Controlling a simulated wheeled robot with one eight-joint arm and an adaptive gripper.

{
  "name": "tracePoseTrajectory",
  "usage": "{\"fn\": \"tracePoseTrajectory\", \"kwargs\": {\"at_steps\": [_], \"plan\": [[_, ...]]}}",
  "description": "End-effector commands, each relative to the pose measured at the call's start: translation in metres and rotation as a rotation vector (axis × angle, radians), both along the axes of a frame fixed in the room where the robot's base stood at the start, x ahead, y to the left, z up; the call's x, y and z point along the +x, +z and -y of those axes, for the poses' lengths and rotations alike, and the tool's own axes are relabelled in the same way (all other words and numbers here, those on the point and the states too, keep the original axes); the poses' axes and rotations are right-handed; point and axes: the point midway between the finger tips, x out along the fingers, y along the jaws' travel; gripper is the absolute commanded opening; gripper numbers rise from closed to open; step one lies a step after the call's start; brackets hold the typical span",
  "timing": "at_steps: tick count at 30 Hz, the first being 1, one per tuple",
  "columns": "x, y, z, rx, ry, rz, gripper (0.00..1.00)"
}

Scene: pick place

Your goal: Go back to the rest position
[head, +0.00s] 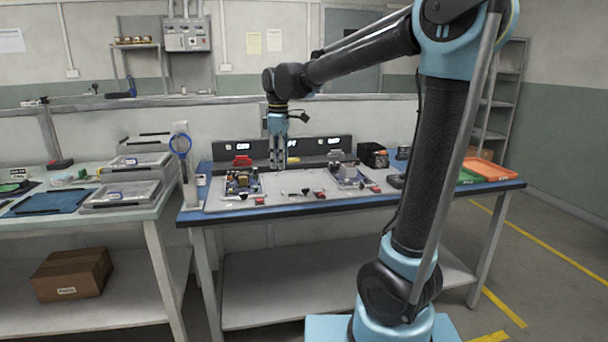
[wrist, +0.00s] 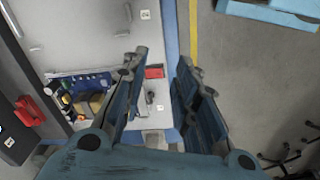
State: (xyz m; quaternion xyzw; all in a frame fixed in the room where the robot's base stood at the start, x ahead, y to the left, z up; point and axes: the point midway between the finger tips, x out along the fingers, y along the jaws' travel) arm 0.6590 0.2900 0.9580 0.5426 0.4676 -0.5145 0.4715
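My gripper (head: 278,166) hangs from my raised arm, pointing down above the middle of the workbench (head: 215,216). It is apart from the bench top and the things on it. In the wrist view my gripper (wrist: 163,58) shows two blue-grey fingers with a clear gap between them. It is open and nothing is held. A blue circuit board (head: 243,184) lies below and left of it, and a second board (head: 347,177) lies to its right. The wrist view shows one board (wrist: 85,92) left of the fingers, and a small red part (wrist: 154,72) beyond the gap.
A side table (head: 140,210) with grey trays (head: 122,194) stands at the left. An orange tray (head: 487,169) and a dark box (head: 373,155) are at the bench's right. Dark panels (head: 235,148) line the bench's back. The air around my gripper looks free.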

Motion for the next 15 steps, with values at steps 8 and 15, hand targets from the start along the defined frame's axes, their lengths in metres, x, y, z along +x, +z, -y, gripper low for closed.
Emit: {"fn": "tracePoseTrajectory", "kwargs": {"at_steps": [8, 15], "plan": [[-0.038, -0.018, 0.097, 0.026, -0.313, 0.024, 0.28], [-0.080, -0.045, 0.164, 0.050, -0.579, 0.044, 0.28]]}}
